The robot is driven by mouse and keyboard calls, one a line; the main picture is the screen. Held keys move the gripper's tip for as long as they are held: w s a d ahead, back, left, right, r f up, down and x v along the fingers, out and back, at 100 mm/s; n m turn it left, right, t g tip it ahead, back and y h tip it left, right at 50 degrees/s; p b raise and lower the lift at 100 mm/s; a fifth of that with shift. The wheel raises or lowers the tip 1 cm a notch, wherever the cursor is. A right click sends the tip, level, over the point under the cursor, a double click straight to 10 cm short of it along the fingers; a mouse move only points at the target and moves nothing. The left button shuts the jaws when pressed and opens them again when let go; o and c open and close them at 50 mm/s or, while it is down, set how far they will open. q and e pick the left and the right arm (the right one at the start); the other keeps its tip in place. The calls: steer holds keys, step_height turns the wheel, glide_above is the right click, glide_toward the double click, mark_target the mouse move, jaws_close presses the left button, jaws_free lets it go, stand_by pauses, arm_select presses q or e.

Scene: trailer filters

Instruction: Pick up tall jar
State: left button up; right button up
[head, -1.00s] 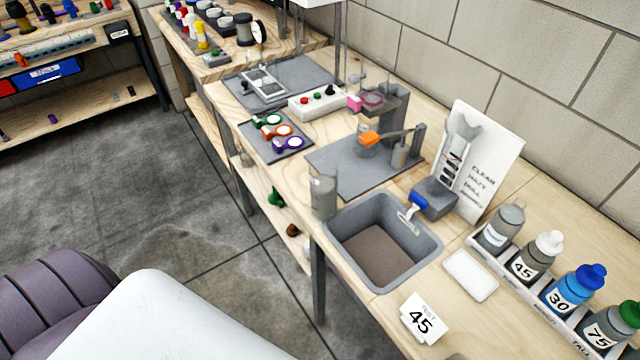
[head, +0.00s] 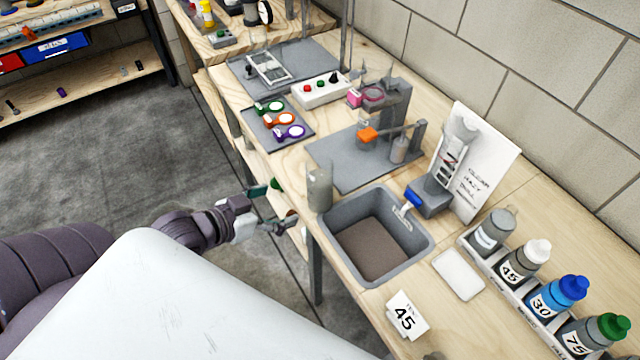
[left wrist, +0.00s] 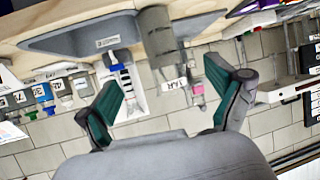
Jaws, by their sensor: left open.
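The tall jar (head: 319,187) is a grey, see-through cylinder. It stands upright at the bench's front edge, just left of the sink (head: 428,225). My left gripper (head: 280,204) is in front of the bench edge, left of the jar and a little lower in the head view. It is open and empty, with its fingers pointing toward the jar. In the left wrist view, which is upside down, the jar (left wrist: 160,38) shows beyond and between the green-padded fingers (left wrist: 160,98), apart from both. My right gripper is not in view.
Right of the sink are a white tray (head: 458,274), a "45" card (head: 405,316) and a rack of bottles (head: 530,312). Behind the jar is a grey mat (head: 345,170) with a stand. A tray of coloured rings (head: 277,128) lies farther back. The floor left of the bench is clear.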

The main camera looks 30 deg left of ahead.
mark_target(312, 192)
arm_select(q)
steer(key=p+x, duration=0.1)
steer(key=x, duration=1.2)
steer(key=shift+w+d+f, duration=0.1)
steer(key=shift+w, duration=0.15)
steer(key=shift+s, duration=0.1)
steer(key=c, duration=1.6)
